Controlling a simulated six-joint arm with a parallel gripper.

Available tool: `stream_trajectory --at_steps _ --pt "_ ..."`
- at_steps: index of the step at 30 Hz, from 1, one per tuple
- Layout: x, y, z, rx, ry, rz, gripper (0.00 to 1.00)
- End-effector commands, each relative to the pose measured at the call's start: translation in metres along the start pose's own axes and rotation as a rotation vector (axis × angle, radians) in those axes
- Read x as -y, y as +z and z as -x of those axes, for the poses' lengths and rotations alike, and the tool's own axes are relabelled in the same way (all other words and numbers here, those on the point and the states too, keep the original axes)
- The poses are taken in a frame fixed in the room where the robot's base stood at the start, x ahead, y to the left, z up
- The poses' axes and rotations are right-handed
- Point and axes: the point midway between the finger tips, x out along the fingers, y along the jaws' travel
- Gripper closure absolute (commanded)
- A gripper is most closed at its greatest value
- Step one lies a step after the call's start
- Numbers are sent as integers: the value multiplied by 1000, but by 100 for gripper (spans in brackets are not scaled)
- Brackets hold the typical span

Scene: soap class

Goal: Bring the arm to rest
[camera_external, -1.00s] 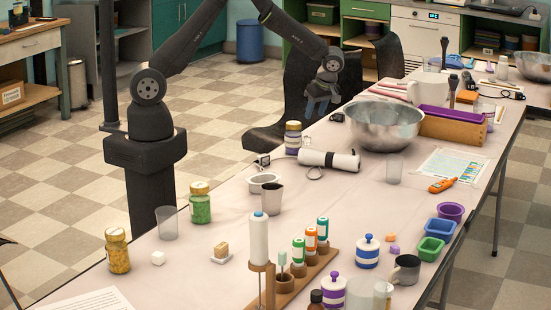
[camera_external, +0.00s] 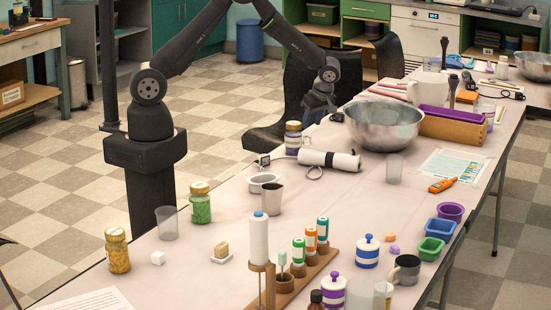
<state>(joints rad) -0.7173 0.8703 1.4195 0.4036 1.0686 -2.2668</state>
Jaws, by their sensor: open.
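My gripper (camera_external: 318,112) hangs at the end of my dark arm, pointing down near the left edge of the table (camera_external: 225,210). It is beside the large metal bowl (camera_external: 384,125), to its left, and behind the jar with the purple label (camera_external: 293,138). Its jaws are open. I see nothing held between them, though the fingers are small and dark against the black chair behind. My forearm comes down from the upper left, clear of the table items.
A purple-lined wooden box (camera_external: 452,125) stands right of the bowl. Black chairs (camera_external: 305,85) stand behind my gripper. Bottles, jars and cups crowd the near table; its middle right has bare room.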

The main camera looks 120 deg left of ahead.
Motion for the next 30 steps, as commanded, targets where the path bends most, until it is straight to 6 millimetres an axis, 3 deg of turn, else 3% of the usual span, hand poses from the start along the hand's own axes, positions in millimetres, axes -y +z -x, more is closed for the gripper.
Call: stream_trajectory --at_steps 9,18,30 --pt "1 1 -64 -1 -3 -1 57" --pt "0 -12 -30 1 2 1 57" --pt "0 -14 -26 0 0 0 57"
